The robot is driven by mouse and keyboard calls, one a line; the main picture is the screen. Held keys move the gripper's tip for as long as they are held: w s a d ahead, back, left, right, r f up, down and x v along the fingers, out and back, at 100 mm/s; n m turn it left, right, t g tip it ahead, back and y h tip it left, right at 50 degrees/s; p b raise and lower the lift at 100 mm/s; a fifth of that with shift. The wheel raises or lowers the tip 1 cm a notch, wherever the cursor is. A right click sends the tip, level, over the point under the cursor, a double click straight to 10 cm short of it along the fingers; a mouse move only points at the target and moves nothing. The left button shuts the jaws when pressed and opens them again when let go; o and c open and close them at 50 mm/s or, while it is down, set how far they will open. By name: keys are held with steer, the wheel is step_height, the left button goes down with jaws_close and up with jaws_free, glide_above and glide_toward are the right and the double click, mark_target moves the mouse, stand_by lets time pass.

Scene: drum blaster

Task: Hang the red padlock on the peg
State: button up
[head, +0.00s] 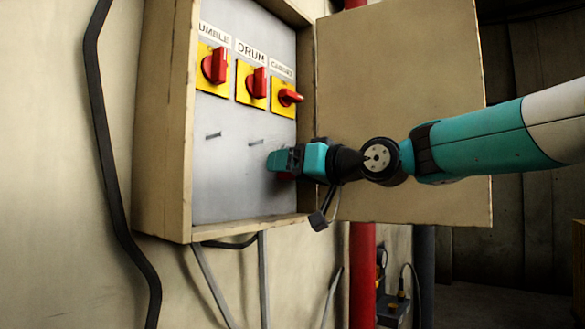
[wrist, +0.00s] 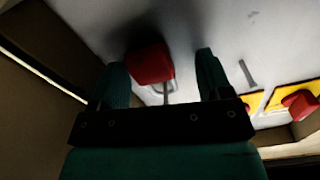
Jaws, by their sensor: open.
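The red padlock (wrist: 150,63) is at the grey back panel, between the two fingers of my gripper (wrist: 161,68) in the wrist view. Its grey shackle (wrist: 166,92) points toward the palm. The fingers stand apart, with a gap on each side of the padlock. In the head view my gripper (head: 276,160) reaches into the box at the panel's lower right, and only a bit of red padlock (head: 286,177) shows under it. Two bare pegs (head: 213,135) (head: 256,142) stick out to its left. My gripper hides whether the shackle is around a peg.
Red rotary switches on yellow plates (head: 251,84) sit above the pegs. The box's side wall (head: 163,120) is at left and its open door (head: 400,100) is at right, behind my arm. Cables hang below the box.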

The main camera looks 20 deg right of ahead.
steer(key=shift+s+d+f, duration=0.1)
steer(key=shift+s+d, duration=0.1)
steer(key=shift+s, duration=0.05)
steer(key=b+v, duration=0.7)
steer(key=v, duration=0.9)
steer(key=shift+s+d, duration=0.2)
steer(key=shift+s, duration=0.15)
